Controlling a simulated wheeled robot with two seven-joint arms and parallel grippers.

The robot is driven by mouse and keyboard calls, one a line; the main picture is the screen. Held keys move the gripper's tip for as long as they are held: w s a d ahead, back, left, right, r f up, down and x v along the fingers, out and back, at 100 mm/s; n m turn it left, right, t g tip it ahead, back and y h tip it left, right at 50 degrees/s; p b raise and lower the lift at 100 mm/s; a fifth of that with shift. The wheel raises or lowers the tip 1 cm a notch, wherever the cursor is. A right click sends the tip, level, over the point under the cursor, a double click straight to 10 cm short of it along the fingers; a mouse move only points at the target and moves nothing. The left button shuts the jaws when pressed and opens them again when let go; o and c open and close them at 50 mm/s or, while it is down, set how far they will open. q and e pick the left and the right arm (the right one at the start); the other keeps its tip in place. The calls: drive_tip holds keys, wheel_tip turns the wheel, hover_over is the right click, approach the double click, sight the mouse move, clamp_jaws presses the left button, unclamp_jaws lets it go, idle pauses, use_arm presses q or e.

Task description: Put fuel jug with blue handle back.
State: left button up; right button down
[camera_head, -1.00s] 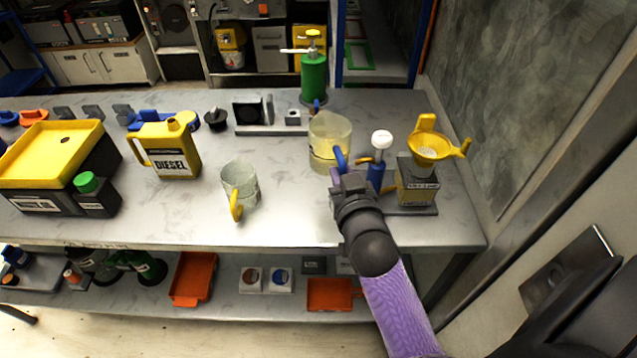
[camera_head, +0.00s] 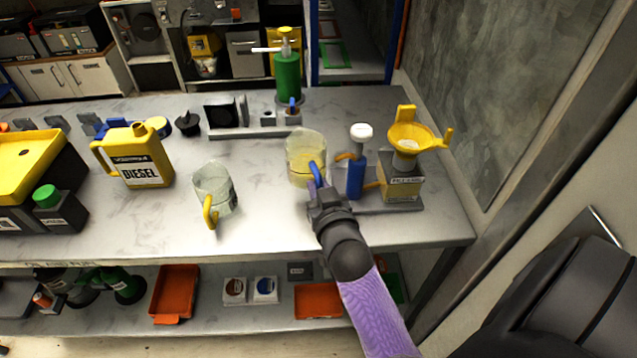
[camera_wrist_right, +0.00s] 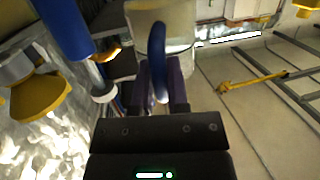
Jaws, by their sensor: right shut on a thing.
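The clear fuel jug with a blue handle (camera_head: 305,157) holds yellowish liquid and appears upright over the workbench's right half. Whether its base touches the bench is hard to tell. My right gripper (camera_head: 317,190) is shut on its blue handle, on the near side. In the right wrist view the blue handle (camera_wrist_right: 159,65) runs between the dark fingers, with the pale jug body (camera_wrist_right: 178,25) beyond. A similar clear jug with a yellow handle (camera_head: 215,190) stands to the left. My left gripper is not in view.
A blue pump with a white knob (camera_head: 356,175) and a yellow funnel (camera_head: 413,137) on a box stand close right of the held jug. A green pump bottle (camera_head: 288,78) and grey rack (camera_head: 240,132) are behind. A yellow DIESEL can (camera_head: 135,160) stands left. Bare bench lies between the jugs.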

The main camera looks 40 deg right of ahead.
wheel_tip(320, 180, down, 5)
drive_tip(key=b, duration=0.3)
drive_tip(key=shift+f, duration=0.1)
drive_tip(key=shift+f+b, duration=0.3)
drive_tip(key=shift+b, duration=0.1)
drive_tip(key=shift+f, duration=0.4)
idle(0.9)
drive_tip(key=shift+f, duration=0.6)
idle(2.0)
unclamp_jaws()
idle(0.3)
